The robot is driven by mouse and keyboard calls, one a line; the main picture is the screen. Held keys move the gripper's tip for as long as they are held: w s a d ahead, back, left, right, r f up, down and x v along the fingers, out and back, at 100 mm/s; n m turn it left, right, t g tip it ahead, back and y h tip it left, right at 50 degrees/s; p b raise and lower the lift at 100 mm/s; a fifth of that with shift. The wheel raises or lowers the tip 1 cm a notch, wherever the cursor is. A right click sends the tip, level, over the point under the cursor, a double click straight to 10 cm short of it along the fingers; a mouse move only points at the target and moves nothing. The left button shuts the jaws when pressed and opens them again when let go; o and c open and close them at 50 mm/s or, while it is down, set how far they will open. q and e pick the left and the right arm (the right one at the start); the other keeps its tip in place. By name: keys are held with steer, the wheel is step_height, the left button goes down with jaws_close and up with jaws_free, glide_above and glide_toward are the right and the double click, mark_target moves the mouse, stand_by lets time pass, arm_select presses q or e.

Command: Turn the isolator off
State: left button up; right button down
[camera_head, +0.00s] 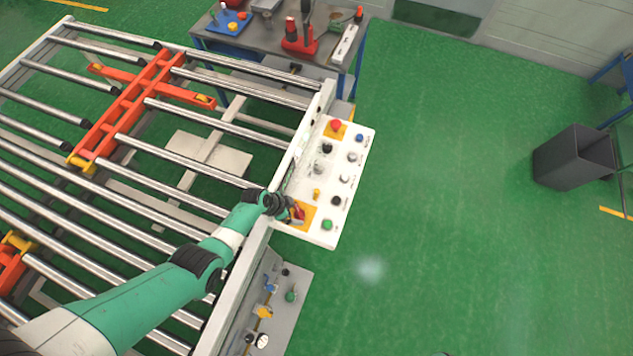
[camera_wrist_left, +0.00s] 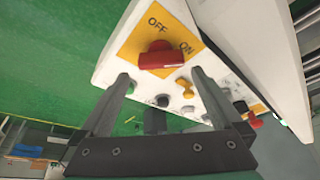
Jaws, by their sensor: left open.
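The isolator is a red rotary knob (camera_head: 299,211) on a yellow plate at the near end of the white control panel (camera_head: 335,190). In the left wrist view the red knob (camera_wrist_left: 160,58) sits below the printed words OFF and ON on its yellow plate (camera_wrist_left: 135,45). I cannot tell which word it points to. My left gripper (camera_head: 283,207) is close beside the knob at the panel's left edge. In the left wrist view its two fingers (camera_wrist_left: 159,82) are apart, with the knob just beyond and between their tips. No contact is visible. My right gripper is out of view.
The panel also carries a red mushroom button (camera_head: 336,126), a green button (camera_head: 327,225) and several other knobs. A roller conveyor (camera_head: 130,140) with orange parts lies left. A second grey panel (camera_head: 270,310) is nearby. A tool table (camera_head: 260,40) stands behind.

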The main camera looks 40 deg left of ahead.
mark_target(299, 212)
arm_select(q)
steer(key=b+x, duration=0.1)
steer(key=x, duration=0.2)
steer(key=shift+a+f+b, duration=0.1)
steer(key=shift+f+b, duration=0.2)
steer(key=shift+b, duration=0.05)
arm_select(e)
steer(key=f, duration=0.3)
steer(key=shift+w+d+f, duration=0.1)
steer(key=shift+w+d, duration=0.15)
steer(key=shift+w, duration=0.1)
arm_select(q)
steer(key=c, duration=1.1)
steer(key=shift+c, duration=0.2)
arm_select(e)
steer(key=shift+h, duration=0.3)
